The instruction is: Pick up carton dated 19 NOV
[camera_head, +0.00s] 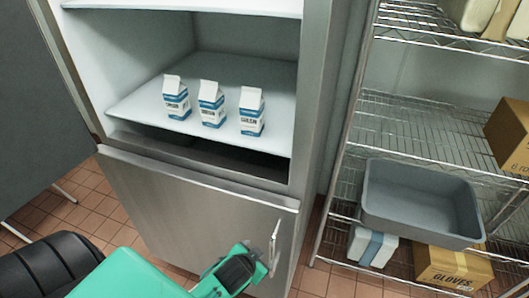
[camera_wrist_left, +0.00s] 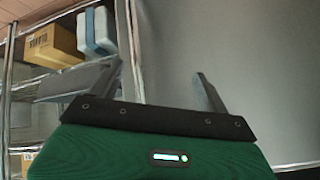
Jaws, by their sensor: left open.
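Three small white-and-blue gable-top cartons stand upright in a row on a white shelf (camera_head: 150,125) inside an open steel fridge compartment in the head view. They are a left carton (camera_head: 176,100), a middle carton (camera_head: 211,106) and a right carton (camera_head: 251,114). Their printed dates are too small to read, so I cannot tell which is 19 NOV. My green left arm reaches in at the bottom, below the shelf and in front of the closed lower door. My left gripper (camera_wrist_left: 167,55) is open and empty in the left wrist view, apart from the cartons. My right gripper is out of view.
A steel door (camera_head: 200,210) with a handle (camera_head: 275,245) closes the lower fridge. To the right, a wire rack (camera_head: 400,110) holds a grey bin (camera_head: 420,205), a gloves box (camera_head: 453,268) and another cardboard box (camera_head: 510,135). A grey panel (camera_head: 40,100) stands at left.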

